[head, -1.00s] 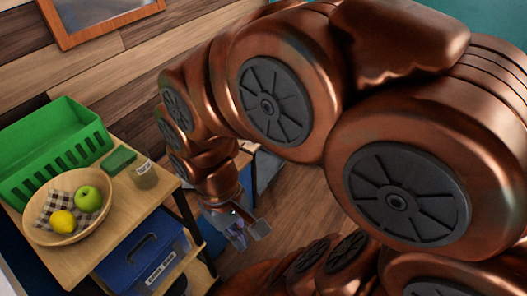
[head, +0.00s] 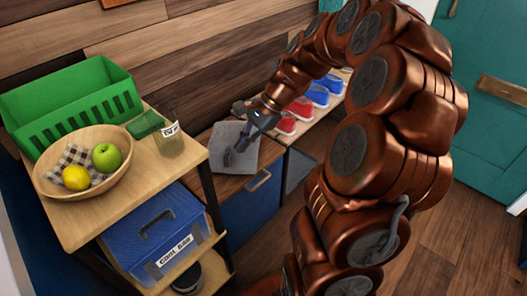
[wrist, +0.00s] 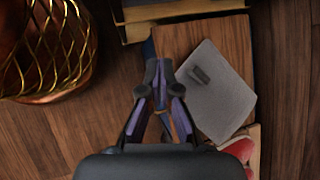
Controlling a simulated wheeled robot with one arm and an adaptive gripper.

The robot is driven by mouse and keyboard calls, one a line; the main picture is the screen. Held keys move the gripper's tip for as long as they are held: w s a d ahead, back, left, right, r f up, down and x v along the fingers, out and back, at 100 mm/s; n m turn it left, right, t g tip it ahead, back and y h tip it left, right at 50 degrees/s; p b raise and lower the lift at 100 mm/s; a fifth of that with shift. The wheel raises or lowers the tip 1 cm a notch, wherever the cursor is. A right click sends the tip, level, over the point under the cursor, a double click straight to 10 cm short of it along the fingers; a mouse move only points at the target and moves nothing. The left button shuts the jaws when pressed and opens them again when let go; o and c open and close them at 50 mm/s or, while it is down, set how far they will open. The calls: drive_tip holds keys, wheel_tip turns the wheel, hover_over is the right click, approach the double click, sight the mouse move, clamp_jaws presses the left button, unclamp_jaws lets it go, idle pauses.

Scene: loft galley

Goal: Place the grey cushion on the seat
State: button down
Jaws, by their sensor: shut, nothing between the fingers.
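The grey cushion (head: 246,157) is a flat square pad with a dark grey tab on top. It lies on the wooden top of the low blue-fronted seat (head: 208,133). In the wrist view the cushion (wrist: 222,102) lies turned at an angle on the wooden top (wrist: 190,38), and its right corner reaches the top's right edge. My gripper (head: 243,143) is above the cushion in the head view and hides part of it. In the wrist view my gripper (wrist: 159,66) is shut and empty, left of the cushion and its tab, apart from them.
A side shelf (head: 75,222) stands at left with a green crate (head: 75,105), a fruit bowl (head: 45,180), a jar (head: 170,140) and a blue box (head: 150,235). Red and blue shoes (head: 300,108) sit right of the seat.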

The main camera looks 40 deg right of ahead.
drive_tip(key=w+d+f+m+t+b, duration=0.1)
drive_tip(key=w+d+f+m+t, duration=0.15)
drive_tip(key=d, duration=0.35)
drive_tip(key=w+d+f+m+t+b, duration=0.1)
drive_tip(key=d+f+m+b, duration=0.1)
drive_tip(key=d+f+m, duration=0.35)
drive_tip(key=m+t+b, duration=0.1)
drive_tip(key=m, duration=0.2)
approach(257, 148)
drive_tip(key=s+d+r, duration=0.2)
drive_tip(key=s+d, duration=0.2)
drive_tip(key=s, duration=0.1)
drive_tip(key=shift+h, duration=0.3)
drive_tip(key=b+x, duration=0.1)
drive_tip(key=x, duration=0.3)
drive_tip(key=w+r+b+x, duration=0.1)
drive_tip(key=b+x, duration=0.1)
drive_tip(key=x, duration=0.2)
drive_tip(key=a+b+x, duration=0.1)
drive_tip(key=x, duration=0.3)
drive_tip(key=shift+w+r+b, duration=0.25)
drive_tip(key=shift+b, duration=0.05)
drive_tip(key=shift+w+a+r, duration=0.1)
drive_tip(key=shift+w+a, duration=0.35)
drive_tip(key=shift+w+r, duration=0.1)
drive_tip(key=shift+r, duration=0.05)
